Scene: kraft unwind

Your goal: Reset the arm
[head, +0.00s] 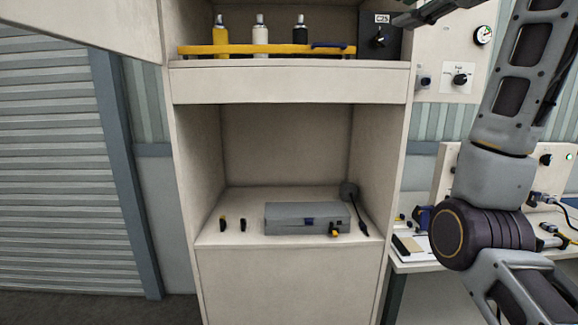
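My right arm (500,130) comes in from the lower right, bends at a dark elbow joint and rises out of the top edge. A dark part at the top edge, right of the upper shelf, looks like my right gripper (432,13). It points left and lies in front of the top right corner of the black control box (378,45). It is cut off by the frame, so I cannot tell whether it is open or shut, or whether it touches anything. My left gripper and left arm are not in view.
The cabinet's upper shelf (290,64) holds a yellow rack (265,49) with three bottles. The lower compartment holds a grey case (307,218) and small tools. A raised door panel (90,20) sticks out upper left. A workbench (420,262) stands behind my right arm.

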